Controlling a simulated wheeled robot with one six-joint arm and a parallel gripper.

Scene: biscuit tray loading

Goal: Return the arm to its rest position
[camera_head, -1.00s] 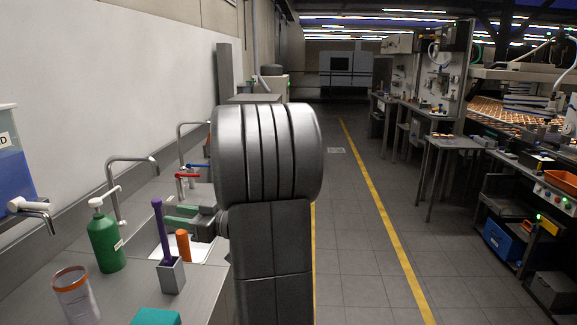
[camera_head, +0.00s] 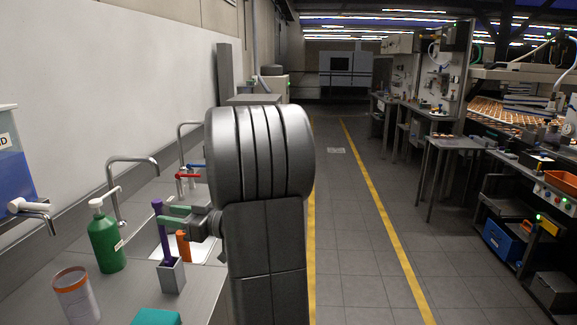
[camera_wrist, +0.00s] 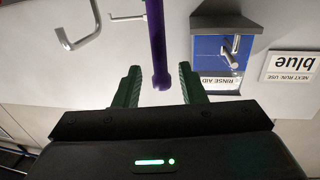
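My gripper (camera_head: 168,215) reaches out to the left from my arm, above the counter (camera_head: 213,280). In the wrist view its two green fingers (camera_wrist: 160,84) are spread apart with nothing clamped between them. A purple handle (camera_wrist: 154,35) shows between and beyond the fingers, with clear gaps on both sides. In the head view the purple handle (camera_head: 161,230) stands upright in a small grey holder (camera_head: 172,278), in front of the fingers. My arm blocks part of the counter and floor behind it.
A green pump bottle (camera_head: 106,243), a white canister with an orange rim (camera_head: 77,300), an orange object (camera_head: 183,245) and a teal item (camera_head: 156,317) are near. Taps (camera_head: 113,190) line the wall. A blue rinse-aid container (camera_wrist: 220,62) shows in the wrist view. The right aisle is clear.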

